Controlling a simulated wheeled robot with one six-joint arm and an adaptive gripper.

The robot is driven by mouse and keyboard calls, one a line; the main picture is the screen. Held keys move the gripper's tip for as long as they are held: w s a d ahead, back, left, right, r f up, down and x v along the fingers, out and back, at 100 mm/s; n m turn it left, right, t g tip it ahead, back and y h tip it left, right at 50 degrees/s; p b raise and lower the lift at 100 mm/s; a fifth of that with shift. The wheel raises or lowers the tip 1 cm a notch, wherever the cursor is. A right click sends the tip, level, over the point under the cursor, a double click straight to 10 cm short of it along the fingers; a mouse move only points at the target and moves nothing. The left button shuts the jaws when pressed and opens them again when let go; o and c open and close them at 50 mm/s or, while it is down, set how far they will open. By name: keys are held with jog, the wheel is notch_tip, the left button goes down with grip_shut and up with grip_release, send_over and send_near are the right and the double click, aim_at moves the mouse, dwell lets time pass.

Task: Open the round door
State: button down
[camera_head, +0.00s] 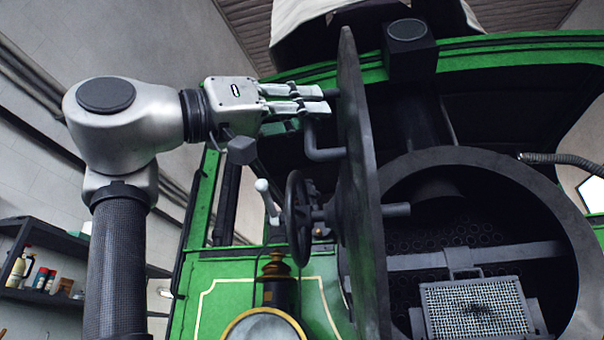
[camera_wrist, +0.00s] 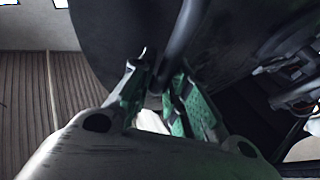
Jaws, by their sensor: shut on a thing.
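The round door (camera_head: 360,190) is dark grey and stands swung open, seen nearly edge-on in the head view. It is at the left of the round smokebox opening (camera_head: 470,230), whose inside shows. A bent bar handle (camera_head: 322,152) sticks out from the door's outer face, above a handwheel (camera_head: 298,218). My gripper (camera_head: 318,100) is at the upper part of this handle, shut on it. In the wrist view the gripper (camera_wrist: 158,85) has its fingers on either side of the dark bar (camera_wrist: 183,40), with the door face (camera_wrist: 120,40) behind.
A shelf with bottles (camera_head: 40,275) is at the far left. Inside the opening are a tube plate and a mesh box (camera_head: 475,308). A corrugated hose (camera_head: 565,162) is at the right.

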jog(key=c, duration=1.8)
grip_release()
jog(key=shift+w+f, duration=0.1)
jog(key=shift+w, duration=0.15)
jog(key=o, duration=0.3)
jog(key=shift+w+d, duration=0.1)
jog(key=shift+w, duration=0.15)
jog(key=shift+o, duration=0.2)
jog(key=shift+s, duration=0.1)
jog(key=v, duration=1.2)
